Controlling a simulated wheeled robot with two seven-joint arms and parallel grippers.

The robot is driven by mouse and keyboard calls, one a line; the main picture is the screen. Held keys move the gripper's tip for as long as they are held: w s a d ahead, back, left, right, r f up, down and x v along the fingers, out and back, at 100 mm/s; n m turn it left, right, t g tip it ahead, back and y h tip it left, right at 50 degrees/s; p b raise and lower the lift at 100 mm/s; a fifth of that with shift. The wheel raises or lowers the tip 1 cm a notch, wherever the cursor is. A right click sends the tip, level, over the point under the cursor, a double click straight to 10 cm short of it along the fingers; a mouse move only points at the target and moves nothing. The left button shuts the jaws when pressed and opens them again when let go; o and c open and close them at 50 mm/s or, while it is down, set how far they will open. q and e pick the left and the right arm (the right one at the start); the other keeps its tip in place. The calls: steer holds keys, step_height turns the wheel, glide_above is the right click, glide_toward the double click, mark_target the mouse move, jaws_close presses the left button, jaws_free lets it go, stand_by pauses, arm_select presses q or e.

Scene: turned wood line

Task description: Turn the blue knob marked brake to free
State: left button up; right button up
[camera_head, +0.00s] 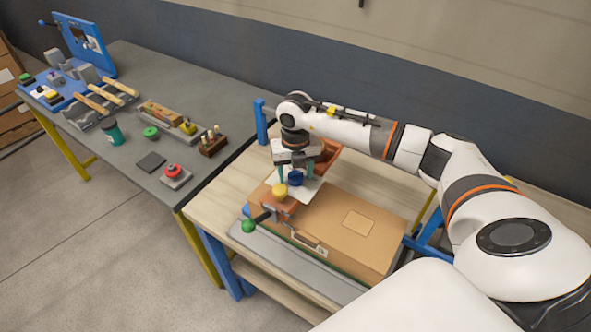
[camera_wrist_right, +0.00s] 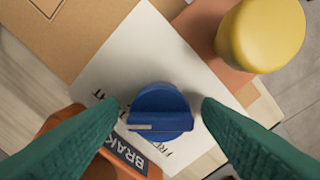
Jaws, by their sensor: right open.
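The blue knob (camera_head: 295,178) sits on a white plate on the wooden bench. In the right wrist view the blue knob (camera_wrist_right: 160,108) lies between my two green fingers, with a gap on each side. A pale line on it runs nearly level, toward the left. An orange block beside it carries a BRAKE label (camera_wrist_right: 131,157), partly hidden. The word FREE (camera_wrist_right: 172,149) is printed on the white plate (camera_wrist_right: 140,60), just below right of the knob; other lettering is partly covered. My right gripper (camera_head: 295,172) is open, pointing down around the knob. My left gripper is out of view.
A yellow knob (camera_wrist_right: 262,35) stands close by, also seen in the head view (camera_head: 280,190). A green-ended lever (camera_head: 249,226) sticks out at the front. A brown box-like panel (camera_head: 345,225) lies right. A grey table (camera_head: 130,190) with several parts stands left.

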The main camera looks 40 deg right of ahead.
steer(key=c, duration=1)
steer(key=shift+f+n+b, duration=0.15)
steer(key=shift+n+b, duration=0.45)
steer(key=shift+b, duration=0.35)
steer(key=n+b, duration=1.1)
steer(key=n, duration=0.1)
steer(key=shift+w, duration=0.1)
steer(key=shift+r+n+b, duration=0.2)
steer(key=shift+n+b, duration=1.2)
steer(key=shift+n, duration=0.9)
steer(key=o, duration=1)
